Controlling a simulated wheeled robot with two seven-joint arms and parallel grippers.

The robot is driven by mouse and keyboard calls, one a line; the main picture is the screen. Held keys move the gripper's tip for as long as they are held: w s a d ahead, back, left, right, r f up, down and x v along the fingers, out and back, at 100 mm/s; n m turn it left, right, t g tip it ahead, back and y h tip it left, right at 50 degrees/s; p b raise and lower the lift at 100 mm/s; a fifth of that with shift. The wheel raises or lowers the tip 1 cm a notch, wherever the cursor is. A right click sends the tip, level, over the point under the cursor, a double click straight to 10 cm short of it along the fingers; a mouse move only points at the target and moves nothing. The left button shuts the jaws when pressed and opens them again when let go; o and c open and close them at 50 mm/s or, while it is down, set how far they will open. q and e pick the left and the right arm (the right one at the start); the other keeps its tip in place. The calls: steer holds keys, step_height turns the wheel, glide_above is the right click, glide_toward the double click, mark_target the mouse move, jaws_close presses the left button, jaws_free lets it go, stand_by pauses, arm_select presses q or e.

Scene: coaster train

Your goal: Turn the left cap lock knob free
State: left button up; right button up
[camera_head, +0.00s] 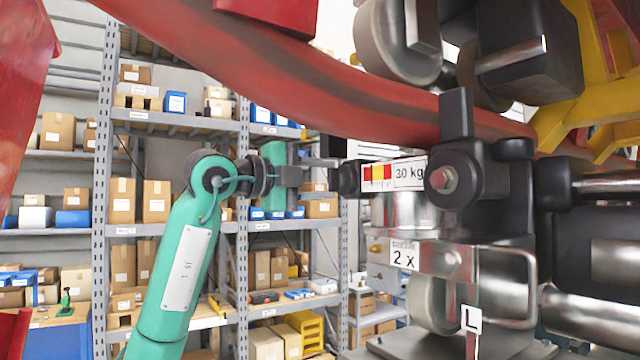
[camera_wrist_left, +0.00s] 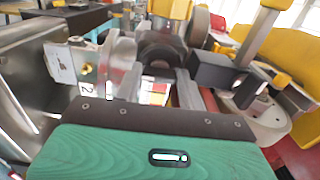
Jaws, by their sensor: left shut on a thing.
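The left cap lock knob (camera_head: 349,179) is a small dark knob on the left side of the wheel assembly, beside the "30 kg" label (camera_head: 409,173). My left gripper (camera_head: 335,170) reaches it from the left, level, with its fingers shut on it. In the left wrist view the dark round knob (camera_wrist_left: 160,52) sits between the two metal fingers of my left gripper (camera_wrist_left: 155,75). The fingers cover part of the knob, and its turn angle is hard to tell. My right gripper is not in view.
A red curved rail (camera_head: 340,100) passes above the gripper. Metal wheels (camera_head: 398,45) and a black block with a bolt (camera_head: 455,180) crowd the right side. A plate marked "2 x" (camera_head: 404,257) is below. Shelves with boxes (camera_head: 170,110) stand behind, with open space before them.

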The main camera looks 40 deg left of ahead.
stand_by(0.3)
arm_select(q)
steer(key=o, duration=1)
steer(key=shift+a, duration=0.15)
